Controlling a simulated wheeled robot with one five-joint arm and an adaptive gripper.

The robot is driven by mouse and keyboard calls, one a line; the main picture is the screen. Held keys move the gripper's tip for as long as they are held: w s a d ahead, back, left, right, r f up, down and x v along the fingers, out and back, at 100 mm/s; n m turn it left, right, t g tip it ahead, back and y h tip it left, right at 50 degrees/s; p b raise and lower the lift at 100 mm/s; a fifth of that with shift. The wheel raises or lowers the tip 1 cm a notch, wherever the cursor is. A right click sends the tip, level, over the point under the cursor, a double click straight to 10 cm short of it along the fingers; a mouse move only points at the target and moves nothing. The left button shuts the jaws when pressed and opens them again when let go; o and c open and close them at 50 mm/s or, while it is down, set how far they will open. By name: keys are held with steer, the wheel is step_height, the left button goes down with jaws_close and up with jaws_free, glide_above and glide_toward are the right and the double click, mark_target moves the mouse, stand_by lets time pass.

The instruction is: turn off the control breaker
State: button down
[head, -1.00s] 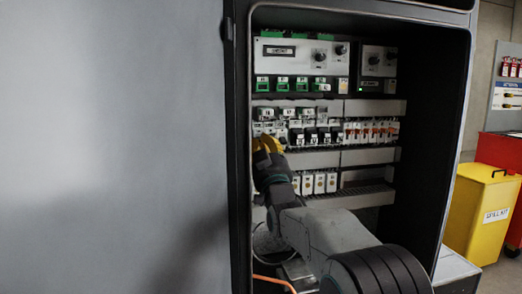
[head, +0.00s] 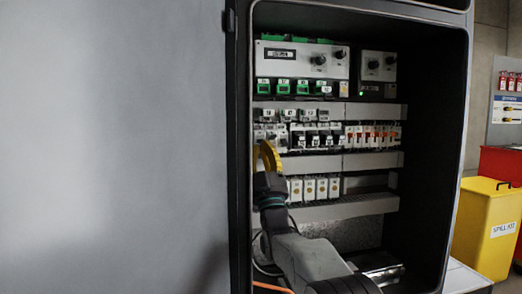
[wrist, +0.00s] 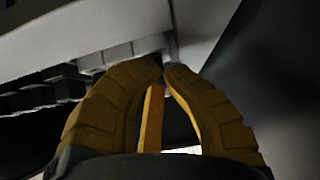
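A lower row of white breakers (head: 315,188) sits beneath. No label I can read tells which one is the control breaker. My gripper (head: 266,148) has yellow fingers and reaches up at the left end of the middle row, hiding part of it. In the wrist view my gripper (wrist: 163,70) has its fingertips together, close under pale device bodies (wrist: 128,52). I cannot tell whether the tips touch anything.
The cabinet's dark left frame (head: 240,150) is close beside my gripper. Grey wiring ducts (head: 370,160) run between the rows. A control panel with knobs (head: 302,60) is above. A yellow bin (head: 487,225) stands outside at right.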

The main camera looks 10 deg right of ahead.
steer(key=shift+d, duration=0.2)
steer(key=c, duration=1.6)
jaws_free()
steer(key=shift+w+d, duration=0.1)
steer(key=o, duration=0.4)
steer(key=shift+a+r+g, duration=0.1)
steer(key=shift+a+g, duration=0.1)
steer(key=shift+g, duration=0.1)
